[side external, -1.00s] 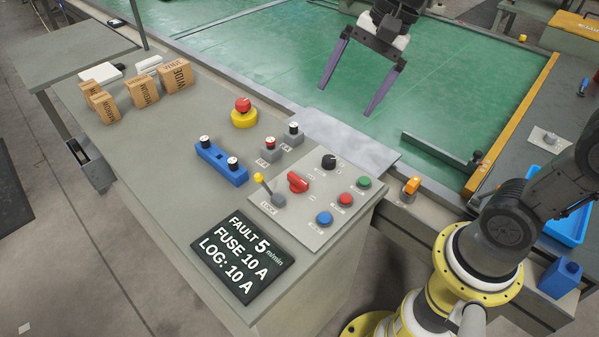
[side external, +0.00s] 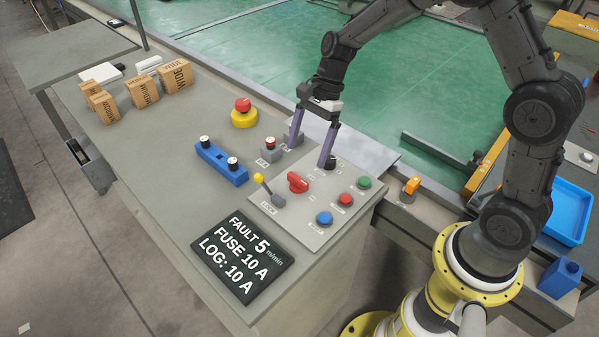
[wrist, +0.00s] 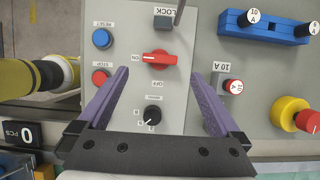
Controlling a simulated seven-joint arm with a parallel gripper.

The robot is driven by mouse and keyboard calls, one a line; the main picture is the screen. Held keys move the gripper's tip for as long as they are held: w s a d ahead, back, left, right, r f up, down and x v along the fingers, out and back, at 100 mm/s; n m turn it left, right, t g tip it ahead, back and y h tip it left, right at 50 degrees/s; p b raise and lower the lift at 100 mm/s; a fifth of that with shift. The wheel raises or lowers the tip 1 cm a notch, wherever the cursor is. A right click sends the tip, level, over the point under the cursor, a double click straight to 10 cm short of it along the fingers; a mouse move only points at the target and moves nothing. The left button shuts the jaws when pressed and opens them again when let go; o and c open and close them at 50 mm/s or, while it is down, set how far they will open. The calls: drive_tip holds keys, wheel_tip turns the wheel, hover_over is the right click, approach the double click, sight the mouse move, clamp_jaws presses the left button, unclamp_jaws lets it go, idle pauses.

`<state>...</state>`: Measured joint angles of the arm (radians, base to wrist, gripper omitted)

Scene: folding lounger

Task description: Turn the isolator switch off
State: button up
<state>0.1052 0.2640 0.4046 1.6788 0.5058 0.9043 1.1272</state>
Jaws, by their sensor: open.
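The isolator switch is a red rotary handle (side external: 297,182) on the grey control panel (side external: 303,228). In the wrist view the red handle (wrist: 158,58) lies roughly crosswise, with its pointed end at the ON label on the left; an OFF label shows below it. My gripper (side external: 311,151) is open and empty over the back of the panel. In the wrist view the fingers of my gripper (wrist: 161,77) are spread to either side, with the handle just beyond their tips, untouched. A black rotary knob (wrist: 153,115) shows between the fingers.
A yellow-tipped lever (side external: 258,178) stands beside the switch at the LOCK label. Blue (side external: 324,218), red (side external: 345,199) and green (side external: 364,182) buttons are nearby. A blue fuse block (side external: 221,165) and a yellow-based emergency stop (side external: 244,114) sit to the left.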

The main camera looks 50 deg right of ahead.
sight(298, 178)
drive_tip(key=x, duration=0.7)
drive_tip(key=shift+f, duration=0.15)
drive_tip(key=shift+c, duration=0.2)
drive_tip(key=c, duration=1.3)
drive_tip(key=shift+o, duration=0.2)
